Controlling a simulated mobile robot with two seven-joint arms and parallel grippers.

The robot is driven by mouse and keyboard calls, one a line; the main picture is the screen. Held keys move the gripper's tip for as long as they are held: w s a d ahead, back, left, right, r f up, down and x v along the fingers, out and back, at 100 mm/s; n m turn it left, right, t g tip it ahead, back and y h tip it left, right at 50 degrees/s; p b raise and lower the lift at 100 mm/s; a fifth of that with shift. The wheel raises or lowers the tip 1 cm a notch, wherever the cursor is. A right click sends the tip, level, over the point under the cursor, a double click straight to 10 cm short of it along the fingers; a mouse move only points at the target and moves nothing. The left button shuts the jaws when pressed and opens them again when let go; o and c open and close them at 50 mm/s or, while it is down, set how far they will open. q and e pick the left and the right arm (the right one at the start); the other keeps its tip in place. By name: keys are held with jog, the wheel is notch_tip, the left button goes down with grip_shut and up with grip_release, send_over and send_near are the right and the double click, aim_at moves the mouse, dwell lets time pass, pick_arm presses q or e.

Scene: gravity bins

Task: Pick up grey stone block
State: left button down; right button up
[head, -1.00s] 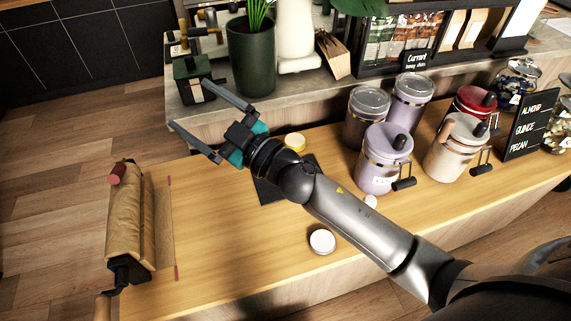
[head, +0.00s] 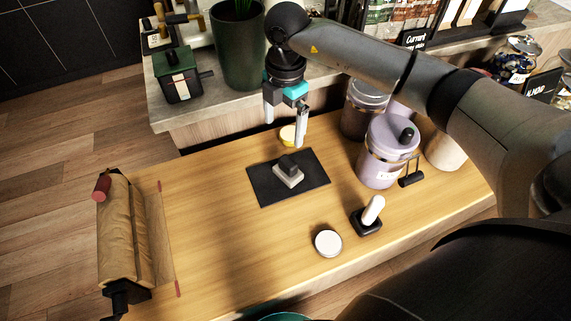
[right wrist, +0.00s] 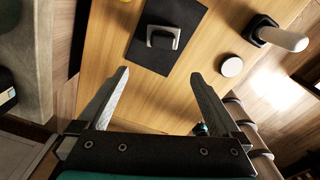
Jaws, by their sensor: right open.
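The grey stone block (head: 290,178), light grey below with a dark upper part, lies on a dark mat (head: 262,190) on the wooden counter. It also shows in the right wrist view (right wrist: 163,39), on the mat ahead of the fingers. My right gripper (head: 284,126) points down, open and empty. It is above and behind the block in the head view, apart from it. Its spread fingers (right wrist: 158,76) show in the right wrist view with nothing between them. My left gripper is not in view.
Lilac jars (head: 380,165) stand right of the mat. A white-handled tool on a black base (head: 371,213) and a white disc (head: 328,243) are in front. A paper roll dispenser (head: 125,235) stands left.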

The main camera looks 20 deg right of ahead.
aim_at(288, 161)
jog(key=f, duration=0.3)
jog(key=f+b, duration=0.1)
jog(key=f, duration=0.5)
jog(key=shift+d+f, duration=0.4)
jog(key=f, duration=0.1)
jog(key=f+b, duration=0.1)
jog(key=f, duration=0.3)
jog(key=shift+w+d+f+b, duration=0.1)
jog(key=shift+d+f+b, duration=0.05)
jog(key=shift+d+b, duration=0.15)
jog(key=shift+c, duration=0.4)
grip_shut()
